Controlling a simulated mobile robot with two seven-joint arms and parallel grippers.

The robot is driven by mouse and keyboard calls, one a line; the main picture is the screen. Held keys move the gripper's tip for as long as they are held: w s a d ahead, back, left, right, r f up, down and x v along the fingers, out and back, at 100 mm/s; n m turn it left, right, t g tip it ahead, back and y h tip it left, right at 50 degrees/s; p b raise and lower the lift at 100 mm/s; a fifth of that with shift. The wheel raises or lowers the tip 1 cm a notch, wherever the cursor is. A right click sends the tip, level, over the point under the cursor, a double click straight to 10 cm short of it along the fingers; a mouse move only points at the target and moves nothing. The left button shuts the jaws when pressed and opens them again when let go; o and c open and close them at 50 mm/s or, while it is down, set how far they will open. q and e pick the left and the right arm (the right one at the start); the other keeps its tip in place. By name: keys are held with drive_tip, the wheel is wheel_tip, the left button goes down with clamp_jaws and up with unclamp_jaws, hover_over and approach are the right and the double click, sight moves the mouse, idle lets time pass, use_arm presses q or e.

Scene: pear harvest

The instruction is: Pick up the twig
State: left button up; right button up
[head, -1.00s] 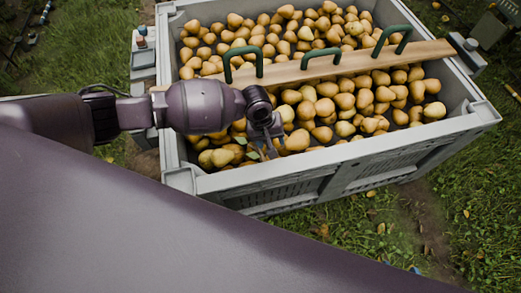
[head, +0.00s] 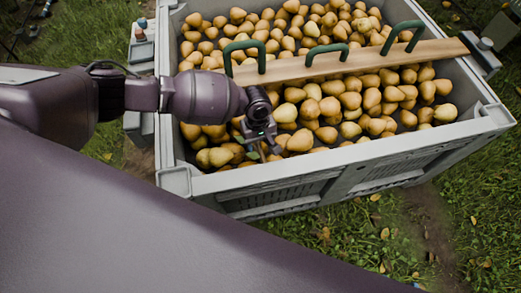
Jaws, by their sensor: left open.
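A thin brown twig (head: 261,151) with green leaves lies among the pears near the front wall of the bin, at its left. My gripper covers much of it. My left gripper (head: 263,146) is right over the twig, pointing down, with its jaws open. I cannot tell whether the fingers touch the twig or stand around it. My right gripper is not in view.
The grey bin (head: 350,164) is full of yellow-brown pears (head: 330,106). A wooden board (head: 370,58) with green hoop handles (head: 244,57) lies across it, behind my gripper. Grass (head: 330,225) surrounds the bin.

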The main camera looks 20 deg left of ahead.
sight(260, 151)
use_arm(q)
drive_tip(key=f+b, duration=0.1)
drive_tip(key=f, duration=0.3)
drive_tip(key=shift+s+f+b, duration=0.2)
drive_tip(key=shift+b, duration=0.1)
drive_tip(key=shift+f, duration=0.25)
drive_tip(key=shift+w+r, duration=0.1)
drive_tip(key=shift+r, duration=0.05)
drive_tip(key=c, duration=1)
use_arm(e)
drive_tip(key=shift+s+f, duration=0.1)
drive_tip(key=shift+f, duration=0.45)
